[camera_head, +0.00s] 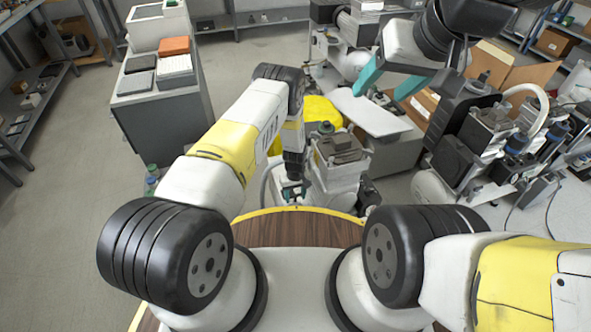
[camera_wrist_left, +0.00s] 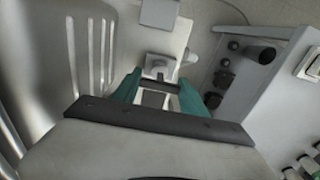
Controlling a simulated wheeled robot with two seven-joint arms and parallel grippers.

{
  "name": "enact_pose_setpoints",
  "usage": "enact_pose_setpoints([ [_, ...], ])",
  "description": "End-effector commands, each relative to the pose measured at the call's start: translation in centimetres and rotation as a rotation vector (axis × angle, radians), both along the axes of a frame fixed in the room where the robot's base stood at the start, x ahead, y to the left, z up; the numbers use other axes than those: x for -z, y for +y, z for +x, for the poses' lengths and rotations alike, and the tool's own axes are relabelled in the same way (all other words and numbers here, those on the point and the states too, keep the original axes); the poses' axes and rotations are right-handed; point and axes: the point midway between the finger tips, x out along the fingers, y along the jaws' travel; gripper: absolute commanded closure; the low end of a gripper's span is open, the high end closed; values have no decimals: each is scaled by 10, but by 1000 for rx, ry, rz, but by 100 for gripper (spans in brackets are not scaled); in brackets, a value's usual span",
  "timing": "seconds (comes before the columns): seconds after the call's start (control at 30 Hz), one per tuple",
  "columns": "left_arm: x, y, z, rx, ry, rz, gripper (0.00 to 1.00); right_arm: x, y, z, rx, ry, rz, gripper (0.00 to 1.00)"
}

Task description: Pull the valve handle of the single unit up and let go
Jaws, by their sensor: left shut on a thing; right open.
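The single unit (camera_head: 338,178) is a light compressor with a dark top, just beyond the wooden surface in the head view. My left gripper (camera_head: 292,191) reaches down at its left side. In the left wrist view, the teal fingers of my left gripper (camera_wrist_left: 158,96) are closed around a small part, seemingly the valve handle (camera_wrist_left: 153,99), below a pale fitting (camera_wrist_left: 159,67). The handle's exact tilt is hard to tell, and in the head view the handle is not clearly visible. My right gripper (camera_head: 388,85) is open and empty, raised above a pale panel at the upper right.
Several compressors (camera_head: 492,128) and hoses crowd the right side. A yellow object (camera_head: 320,110) lies behind the single unit. A grey cabinet (camera_head: 168,112) with boxes on top stands at the left. The floor (camera_head: 60,215) at the left is free.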

Motion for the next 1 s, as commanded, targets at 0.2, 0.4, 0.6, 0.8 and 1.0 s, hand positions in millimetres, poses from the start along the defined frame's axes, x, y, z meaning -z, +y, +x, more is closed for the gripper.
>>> enact_pose_setpoints([
  [0.2,-1,0,1,0,0,0,27,0,0,0,0,0,0,40],
  [0.4,-1,0,1,0,0,0,27,0,0,0,0,0,0,40],
  [0.6,-18,-1,2,1,-2,0,27,0,0,0,0,0,0,40],
  [0.8,-53,-1,2,0,-2,0,27,0,0,0,0,0,0,40],
  [1.0,-75,0,1,0,0,0,27,0,0,0,0,0,0,40],
])
